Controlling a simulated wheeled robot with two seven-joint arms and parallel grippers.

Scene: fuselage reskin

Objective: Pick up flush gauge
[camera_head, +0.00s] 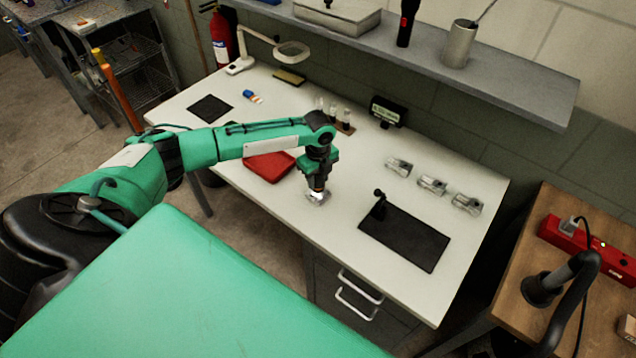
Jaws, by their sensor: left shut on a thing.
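My left gripper (318,191) points straight down over the white workbench (335,228), near its front edge. It is shut on a small silvery piece, which I take to be the flush gauge (318,199). The piece is at or just above the bench top; I cannot tell if it touches. The fingers hide part of it. My right gripper is not in view.
A red tray (268,166) lies left of the gripper. A black mat (415,240) with a small black upright thing lies to the right. Several silvery blocks (432,185) stand in a row behind it. A magnifier lamp (291,50) stands at the back left.

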